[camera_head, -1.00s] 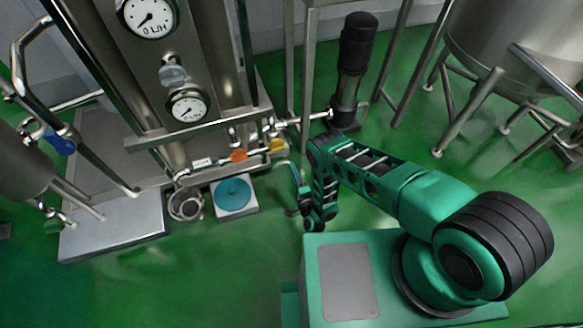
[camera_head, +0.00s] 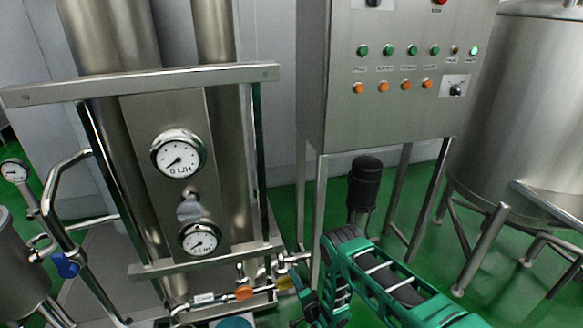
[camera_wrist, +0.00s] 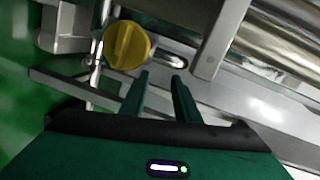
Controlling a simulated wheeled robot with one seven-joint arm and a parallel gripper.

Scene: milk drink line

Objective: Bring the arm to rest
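My arm (camera_head: 385,285) is green and black and reaches up from the bottom of the head view, bent at the elbow. In the wrist view my gripper (camera_wrist: 162,78) has two green fingers with a gap between the tips and nothing between them. The fingers point toward pipework near a yellow knob (camera_wrist: 127,46), which lies just left of and beyond the tips. I cannot tell whether the fingers touch anything.
A steel frame with an upper gauge (camera_head: 178,154) and a lower gauge (camera_head: 199,239) stands at left. An orange knob (camera_head: 243,292) sits on its low pipe. A control cabinet (camera_head: 400,75), a black motor (camera_head: 364,185) and a steel tank (camera_head: 525,110) stand behind and right.

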